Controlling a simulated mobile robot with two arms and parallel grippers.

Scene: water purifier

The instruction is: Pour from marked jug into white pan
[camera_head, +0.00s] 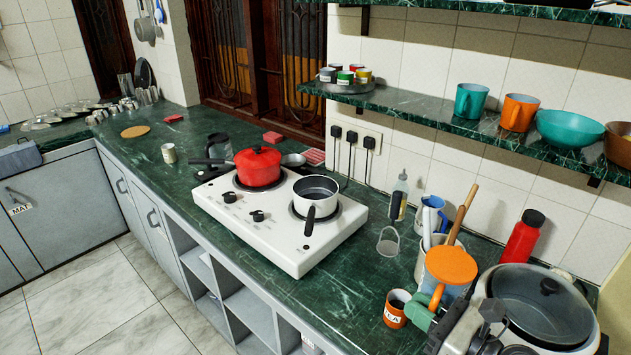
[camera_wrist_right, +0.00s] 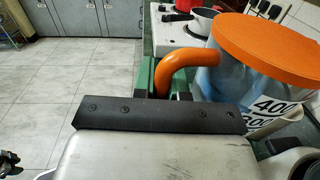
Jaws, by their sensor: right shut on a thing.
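The marked jug (camera_head: 450,265) has an orange lid and handle and stands out at the lower right of the head view. In the right wrist view the jug (camera_wrist_right: 235,82) shows a clear bluish body with printed numbers such as 400. My right gripper (camera_head: 428,312) is shut on its orange handle. The jug looks upright; whether it touches the counter is hard to tell. The white pan (camera_head: 316,192) with a black handle sits on the right burner of the white stove (camera_head: 285,240). It is well left of the jug and open on top. My left gripper is not in view.
A red lidded pot (camera_head: 258,168) is on the left burner. An orange tea cup (camera_head: 397,308) stands left of the jug. A large cooker (camera_head: 480,300) and a red bottle (camera_head: 522,240) are at right. A sieve (camera_head: 387,242) lies between stove and jug.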

